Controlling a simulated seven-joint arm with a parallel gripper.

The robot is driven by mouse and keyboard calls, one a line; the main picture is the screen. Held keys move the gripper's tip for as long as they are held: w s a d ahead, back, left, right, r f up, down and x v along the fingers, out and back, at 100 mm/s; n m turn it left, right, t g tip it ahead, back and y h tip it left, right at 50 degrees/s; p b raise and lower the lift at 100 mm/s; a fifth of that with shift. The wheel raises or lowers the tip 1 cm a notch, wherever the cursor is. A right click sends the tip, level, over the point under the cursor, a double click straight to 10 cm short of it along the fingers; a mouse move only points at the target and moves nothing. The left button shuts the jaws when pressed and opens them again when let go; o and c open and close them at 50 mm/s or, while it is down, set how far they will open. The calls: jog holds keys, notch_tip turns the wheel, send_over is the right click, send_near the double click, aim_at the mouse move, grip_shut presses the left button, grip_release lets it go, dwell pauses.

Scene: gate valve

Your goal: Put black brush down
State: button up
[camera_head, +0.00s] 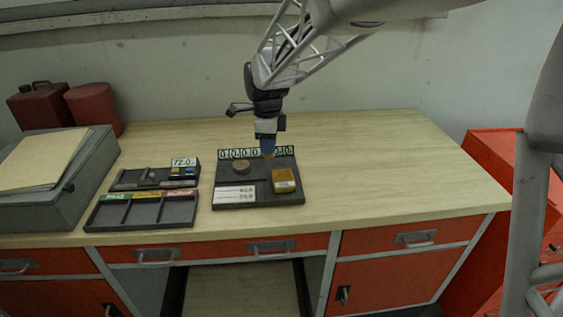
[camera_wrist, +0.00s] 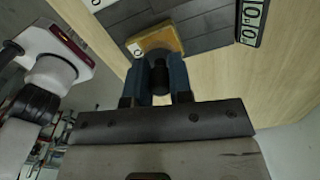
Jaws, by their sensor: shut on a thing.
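My gripper (camera_head: 268,150) points down over the dark grey board (camera_head: 228,198) on the workbench. In the wrist view its two blue fingers (camera_wrist: 160,78) are closed on a small dark cylindrical thing, which looks like the black brush (camera_wrist: 160,72). Its lower end and bristles cannot be made out. In the head view the brush is mostly hidden by the fingers. A yellow block (camera_head: 284,181) with a white label lies on the board, below and slightly right of the fingertips. The block also shows just beyond the fingers in the wrist view (camera_wrist: 157,39).
Left are a compartment tray (camera_head: 143,213) and a small-parts tray (camera_head: 126,180). The bench (camera_head: 390,165) is clear on the right.

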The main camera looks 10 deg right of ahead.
jog(key=s+d+f, duration=0.1)
jog(key=s+d, duration=0.1)
jog(key=s+d+f, duration=0.1)
jog(key=s+d, duration=0.1)
jog(key=s, duration=0.1)
jog(key=s+d+f, duration=0.1)
jog(key=s+d, duration=0.1)
jog(key=d, duration=0.1)
jog(key=shift+s+f, duration=0.2)
jog(key=shift+s, duration=0.2)
jog(key=shift+a, duration=0.1)
send_over(283, 162)
jog(key=shift+f, duration=0.75)
jog(key=shift+f, duration=1.75)
jog(key=shift+f, duration=0.1)
jog(key=o, duration=0.6)
jog(key=shift+c, duration=0.2)
